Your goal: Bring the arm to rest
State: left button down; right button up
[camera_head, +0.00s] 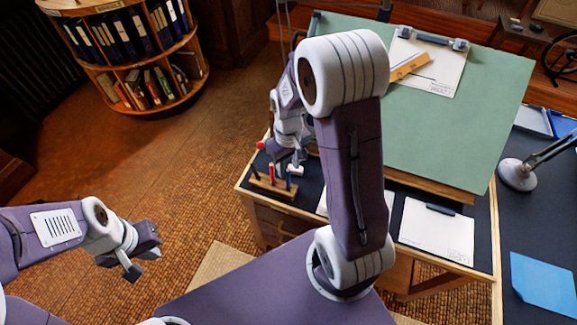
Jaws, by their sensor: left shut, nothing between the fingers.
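My left arm comes in from the left edge, low over the woven floor. Its gripper (141,258) hangs over bare floor, apart from the desk, shut and empty. My right arm stands tall across the middle of the view and bends down behind its own links. Its gripper (287,168) is at the desk's left corner, just behind and above a small wooden rack (273,187) with upright markers, one of them red. I cannot tell whether its fingers are open or touching anything there.
A green drafting board (455,120) carries a clipped sheet (440,80) and a wooden ruler (408,67). A clipboard (436,231) lies on the desk's near part. A lamp (517,174) and blue paper (543,286) are at right. Bookshelves (135,62) stand far left; floor between is clear.

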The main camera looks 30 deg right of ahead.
dwell(0.6)
jog(key=s+a+r+m+t, duration=0.1)
jog(key=s+a+r, duration=0.2)
jog(key=s+a, duration=0.2)
jog(key=s, duration=0.3)
jog(key=shift+s+m, duration=0.15)
jog(key=shift+m, duration=0.25)
jog(key=shift+s, duration=0.1)
